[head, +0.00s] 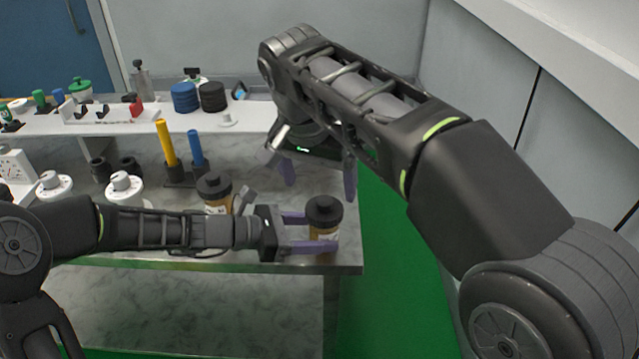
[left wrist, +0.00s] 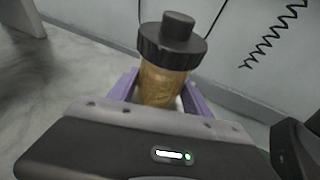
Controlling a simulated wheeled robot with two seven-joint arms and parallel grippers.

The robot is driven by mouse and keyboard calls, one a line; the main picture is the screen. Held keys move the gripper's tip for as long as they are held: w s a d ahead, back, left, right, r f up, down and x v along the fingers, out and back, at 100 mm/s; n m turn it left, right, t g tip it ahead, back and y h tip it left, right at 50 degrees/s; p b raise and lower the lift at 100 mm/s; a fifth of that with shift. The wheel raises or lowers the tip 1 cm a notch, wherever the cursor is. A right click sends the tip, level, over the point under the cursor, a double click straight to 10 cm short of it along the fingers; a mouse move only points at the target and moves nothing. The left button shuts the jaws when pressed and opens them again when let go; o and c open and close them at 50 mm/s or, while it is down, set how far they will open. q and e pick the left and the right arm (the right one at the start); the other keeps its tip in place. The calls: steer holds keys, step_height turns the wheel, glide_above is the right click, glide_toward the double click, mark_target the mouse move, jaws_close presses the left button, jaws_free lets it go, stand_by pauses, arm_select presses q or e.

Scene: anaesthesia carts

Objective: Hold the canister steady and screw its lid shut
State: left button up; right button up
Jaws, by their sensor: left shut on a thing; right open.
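The canister (head: 325,232) is an amber jar with a pale label, upright near the right front corner of the counter. Its black ribbed lid (head: 323,208), with a round knob, sits on top. In the left wrist view the canister (left wrist: 161,85) stands between the purple fingers under its lid (left wrist: 173,42). My left gripper (head: 312,232) is shut on the canister's body from the left. My right gripper (head: 318,176) is open and empty, above and behind the canister, its purple fingers pointing down. Whether the lid is fully seated cannot be told.
A second amber jar with a black lid (head: 214,190) stands left of the canister, behind my left arm. Yellow (head: 166,143) and blue (head: 196,148) posts stand behind it. White-capped jars (head: 124,187) are at left. A raised shelf (head: 120,122) holds several small items. The counter's right edge (head: 354,240) is close.

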arm_select(q)
steer(key=o, duration=1.1)
steer(key=shift+c, duration=0.2)
steer(key=v, duration=1.2)
